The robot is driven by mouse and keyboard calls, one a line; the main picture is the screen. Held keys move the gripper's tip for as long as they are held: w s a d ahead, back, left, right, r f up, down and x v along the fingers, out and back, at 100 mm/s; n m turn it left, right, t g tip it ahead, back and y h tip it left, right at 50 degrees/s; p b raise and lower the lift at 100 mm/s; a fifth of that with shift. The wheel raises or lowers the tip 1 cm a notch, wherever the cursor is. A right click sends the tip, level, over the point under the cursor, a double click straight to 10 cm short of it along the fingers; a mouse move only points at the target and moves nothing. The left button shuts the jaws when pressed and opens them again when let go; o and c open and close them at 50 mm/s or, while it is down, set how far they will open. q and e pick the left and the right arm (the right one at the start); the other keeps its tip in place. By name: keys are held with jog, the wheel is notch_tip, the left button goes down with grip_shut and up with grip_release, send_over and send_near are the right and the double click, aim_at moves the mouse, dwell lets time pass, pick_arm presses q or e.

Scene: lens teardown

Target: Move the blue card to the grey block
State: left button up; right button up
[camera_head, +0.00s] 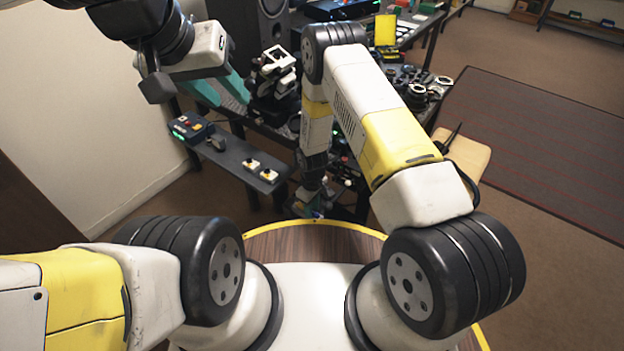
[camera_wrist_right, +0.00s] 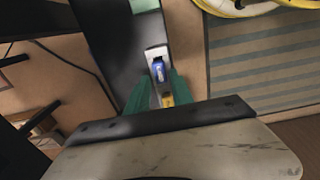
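A small blue card (camera_wrist_right: 160,72) shows in the right wrist view, in a narrow white piece between the tips of my right gripper (camera_wrist_right: 161,78). Its green fingers stand apart on either side of the white piece; I cannot tell whether they touch it. In the head view my right gripper (camera_head: 312,207) points down beside the near end of the dark shelf, small and partly dark. I cannot make out the grey block for certain.
A dark shelf (camera_head: 232,158) carries a control box (camera_head: 190,128) and small yellow-and-white blocks (camera_head: 252,164). A yellow piece (camera_wrist_right: 167,100) lies between the right fingers in the wrist view. A cluttered bench (camera_head: 405,60) stands behind my right arm.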

jog(key=shift+s+d+f, duration=0.25)
jog(key=shift+s+d, duration=0.15)
jog(key=shift+s, duration=0.1)
jog(key=r, duration=0.5)
jog(key=w+r, duration=0.1)
jog(key=r, duration=0.2)
jog(key=shift+a+r, duration=0.15)
jog(key=shift+a, duration=0.2)
